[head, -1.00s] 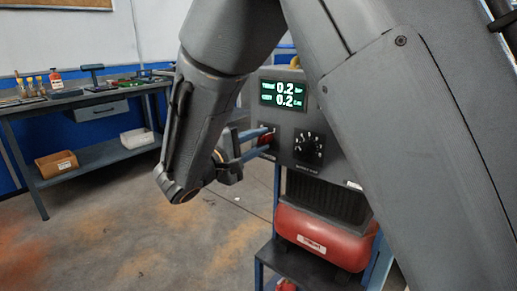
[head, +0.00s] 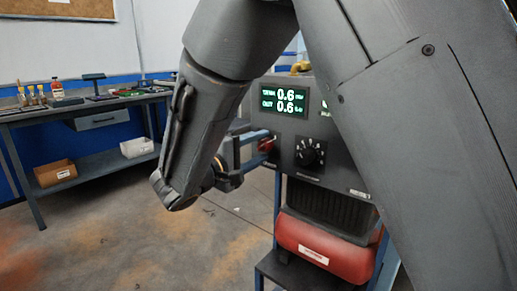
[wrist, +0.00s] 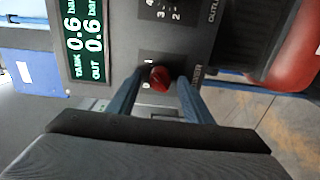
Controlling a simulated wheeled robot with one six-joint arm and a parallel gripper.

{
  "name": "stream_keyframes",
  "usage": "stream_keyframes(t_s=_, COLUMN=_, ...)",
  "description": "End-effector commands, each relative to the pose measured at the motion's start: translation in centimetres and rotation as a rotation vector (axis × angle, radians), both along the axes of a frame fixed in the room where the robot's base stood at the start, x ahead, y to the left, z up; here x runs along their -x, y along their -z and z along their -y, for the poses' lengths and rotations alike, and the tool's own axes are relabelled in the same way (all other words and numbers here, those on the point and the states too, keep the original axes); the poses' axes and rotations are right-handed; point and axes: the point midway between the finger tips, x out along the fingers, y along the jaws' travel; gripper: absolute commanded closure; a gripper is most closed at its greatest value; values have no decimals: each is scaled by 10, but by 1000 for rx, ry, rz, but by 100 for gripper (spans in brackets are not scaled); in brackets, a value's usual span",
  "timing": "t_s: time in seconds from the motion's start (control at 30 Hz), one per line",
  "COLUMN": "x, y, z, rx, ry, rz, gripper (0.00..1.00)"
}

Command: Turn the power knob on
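The red power knob (wrist: 160,78) sits on the dark front panel of the control box (head: 345,150), below the display. In the wrist view my gripper (wrist: 160,82) has one blue finger on each side of the knob. A narrow gap shows between the knob and each fingertip, so the gripper looks open around it. In the head view my gripper (head: 262,148) reaches the panel from the left, and the knob (head: 266,144) is partly covered by the fingers. The lit green display (head: 284,101) reads 0.6 on both lines; it also shows in the wrist view (wrist: 85,38).
A black dial (head: 310,152) with white marks is right of the knob. A red tank (head: 325,250) is under the box on a blue-framed stand. A workbench (head: 90,105) with bottles and bins stands at the left. The floor between is open.

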Motion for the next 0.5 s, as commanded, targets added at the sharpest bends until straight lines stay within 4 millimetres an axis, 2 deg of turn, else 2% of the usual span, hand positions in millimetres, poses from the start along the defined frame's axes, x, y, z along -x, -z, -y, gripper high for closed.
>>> stream_keyframes(t_s=0.3, x=2, y=0, z=-1, rx=1, ry=1, rz=-1, gripper=55)
stream_keyframes(t_s=0.5, x=23, y=-1, z=-18, rx=2, ry=-2, rz=-1, gripper=55)
